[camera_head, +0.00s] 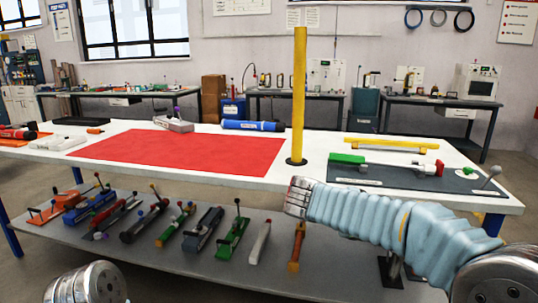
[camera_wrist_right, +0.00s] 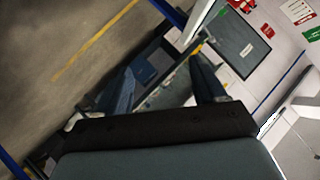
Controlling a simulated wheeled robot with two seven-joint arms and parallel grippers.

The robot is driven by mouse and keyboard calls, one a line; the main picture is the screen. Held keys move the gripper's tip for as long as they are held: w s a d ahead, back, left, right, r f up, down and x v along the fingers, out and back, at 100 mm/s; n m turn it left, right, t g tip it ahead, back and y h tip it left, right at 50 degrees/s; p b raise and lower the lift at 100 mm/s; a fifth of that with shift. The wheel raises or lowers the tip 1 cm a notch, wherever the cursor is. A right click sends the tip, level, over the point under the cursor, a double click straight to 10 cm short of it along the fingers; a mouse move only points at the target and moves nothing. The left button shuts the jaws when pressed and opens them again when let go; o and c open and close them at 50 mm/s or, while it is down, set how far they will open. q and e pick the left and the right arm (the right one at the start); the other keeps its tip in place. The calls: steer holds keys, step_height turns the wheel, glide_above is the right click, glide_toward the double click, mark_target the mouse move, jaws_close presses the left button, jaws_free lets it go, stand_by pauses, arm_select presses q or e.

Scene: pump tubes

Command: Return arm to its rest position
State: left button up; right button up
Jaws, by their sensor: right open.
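My right arm, in a pale blue ribbed sleeve (camera_head: 370,215), reaches in from the lower right of the head view. Its metal end is in front of the white table's front edge, and its gripper cannot be made out there. In the right wrist view my right gripper (camera_wrist_right: 163,68) has its two dark fingers spread wide with nothing between them. Of my left arm only a metal joint shows at the bottom left of the head view; its gripper is out of frame. A blue tube (camera_head: 252,126) lies at the table's back edge. A green, white and red pump tube (camera_head: 385,163) lies on the right.
The white table (camera_head: 310,176) bears a red mat (camera_head: 180,150), a dark mat (camera_head: 440,180) and an upright yellow post (camera_head: 299,95). Several tools lie on the grey lower shelf (camera_head: 190,270). A grey tool (camera_head: 174,124) stands behind the red mat. The red mat is bare.

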steer(key=w+f+n+t, duration=0.55)
steer(key=w+f, duration=0.25)
steer(key=f, duration=0.4)
step_height(320, 180, down, 16)
steer(key=a+n+t+y, duration=0.1)
steer(key=a+n+y, duration=0.2)
steer(key=n+y, duration=0.4)
steer(key=s+a+f+n+g+y, duration=0.2)
steer(key=s+f, duration=0.3)
steer(key=f, duration=0.3)
steer(key=s+a+f+n+g+y, duration=0.2)
steer(key=s+a+f+n+y, duration=0.1)
steer(key=s+f, duration=0.35)
steer(key=s+a+f+n+g+y, duration=0.1)
steer(key=s+f+g, duration=0.1)
steer(key=s, duration=0.4)
steer(key=s+a+f+n+g+y, duration=0.1)
steer(key=s+a+f+g, duration=0.1)
steer(key=s, duration=0.5)
steer(key=s+a+f+n+g+y, duration=0.1)
steer(key=s+a+f+g+y, duration=0.1)
steer(key=s+f, duration=0.2)
steer(key=s, duration=0.2)
steer(key=shift+s+f, duration=0.15)
steer(key=shift+s, duration=0.15)
